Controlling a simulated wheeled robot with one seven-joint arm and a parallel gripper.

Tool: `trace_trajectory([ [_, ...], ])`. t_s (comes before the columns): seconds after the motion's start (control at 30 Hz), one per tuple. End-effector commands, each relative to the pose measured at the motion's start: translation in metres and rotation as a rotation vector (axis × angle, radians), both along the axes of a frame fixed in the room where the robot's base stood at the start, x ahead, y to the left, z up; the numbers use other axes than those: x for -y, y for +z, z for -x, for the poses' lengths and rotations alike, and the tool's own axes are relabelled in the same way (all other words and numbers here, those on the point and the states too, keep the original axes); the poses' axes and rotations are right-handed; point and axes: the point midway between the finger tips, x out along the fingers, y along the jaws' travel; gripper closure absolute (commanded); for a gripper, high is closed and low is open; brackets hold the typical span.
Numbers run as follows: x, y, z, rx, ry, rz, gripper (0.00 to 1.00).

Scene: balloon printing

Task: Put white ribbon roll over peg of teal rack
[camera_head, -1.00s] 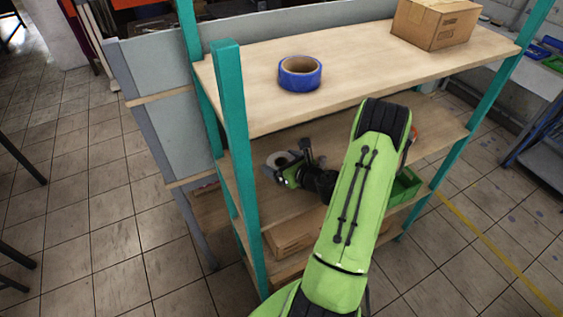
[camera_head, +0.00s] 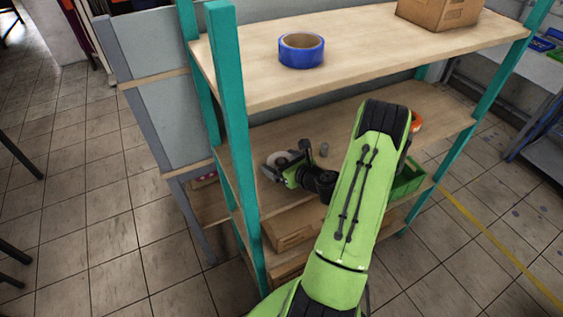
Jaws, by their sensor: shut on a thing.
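The teal rack (camera_head: 236,130) has teal posts and wooden shelves. The white ribbon roll (camera_head: 278,158) is at my gripper (camera_head: 286,168), over the left part of the middle shelf. My gripper is shut on the roll; the fingertips are small and partly hidden by the roll and wrist. I cannot tell whether the roll touches the shelf.
A blue tape roll (camera_head: 301,51) and a cardboard box (camera_head: 440,12) sit on the top shelf, above my arm. An orange roll (camera_head: 416,121) and a green bin (camera_head: 407,182) are at the right. A cardboard box (camera_head: 290,230) lies on the shelf below.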

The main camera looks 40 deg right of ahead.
Motion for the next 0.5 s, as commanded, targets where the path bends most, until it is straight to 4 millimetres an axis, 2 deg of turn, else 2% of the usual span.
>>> trace_trajectory([
  [0.1,0.000,0.001,0.000,0.001,0.000,0.000,0.44],
  [0.13,0.000,0.001,0.000,0.001,0.000,0.000,0.01],
  [0.37,0.000,0.001,0.001,0.000,0.000,0.000,0.00],
  [0.5,0.000,0.006,0.016,-0.002,-0.005,-0.002,0.00],
])
